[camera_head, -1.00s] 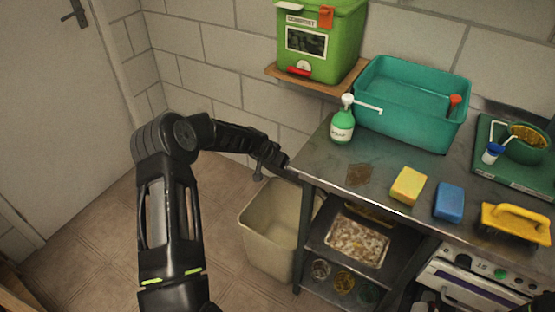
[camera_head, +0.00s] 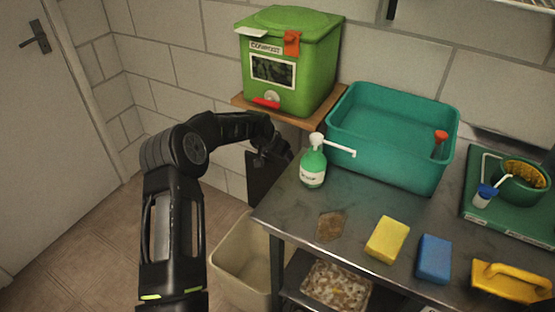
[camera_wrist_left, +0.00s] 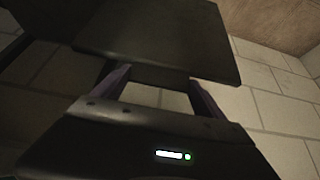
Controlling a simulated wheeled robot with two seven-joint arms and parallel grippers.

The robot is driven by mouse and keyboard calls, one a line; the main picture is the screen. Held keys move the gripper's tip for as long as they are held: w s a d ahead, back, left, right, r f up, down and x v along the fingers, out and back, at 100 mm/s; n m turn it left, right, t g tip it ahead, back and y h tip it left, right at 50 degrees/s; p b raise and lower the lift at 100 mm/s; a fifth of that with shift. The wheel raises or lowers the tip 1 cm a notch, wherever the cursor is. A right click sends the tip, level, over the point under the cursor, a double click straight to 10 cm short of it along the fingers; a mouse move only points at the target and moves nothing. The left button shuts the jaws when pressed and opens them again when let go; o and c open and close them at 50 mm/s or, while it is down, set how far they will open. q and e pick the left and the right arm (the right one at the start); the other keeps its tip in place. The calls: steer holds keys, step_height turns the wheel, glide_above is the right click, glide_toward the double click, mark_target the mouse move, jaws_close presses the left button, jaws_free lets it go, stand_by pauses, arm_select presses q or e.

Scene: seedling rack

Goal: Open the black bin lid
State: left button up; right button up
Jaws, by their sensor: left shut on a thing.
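The black lid (camera_head: 262,186) shows as a dark flat panel standing steeply above the beige bin (camera_head: 236,268), beside the counter's left end. The bin's open mouth shows below it. My left gripper (camera_head: 272,152) is at the panel's upper part in the head view. In the left wrist view the lid (camera_wrist_left: 165,32) fills the upper middle, and the two fingers of my left gripper (camera_wrist_left: 155,88) are shut on its near edge. Part of the lid is hidden behind the gripper and the counter's corner. My right gripper is out of view.
A green compost box (camera_head: 290,55) stands on a wooden shelf (camera_head: 243,103) just above the gripper. The metal counter (camera_head: 300,220) is close on the right, with a soap bottle (camera_head: 313,165) and a teal tub (camera_head: 400,165). Floor at left is clear.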

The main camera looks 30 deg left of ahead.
arm_select(q)
steer(key=shift+w+r, duration=0.1)
steer(key=shift+r, duration=0.05)
steer(key=o, duration=2)
steer(key=v, duration=0.7)
steer(key=shift+s+r+b, duration=0.25)
steer(key=shift+s+b, duration=0.05)
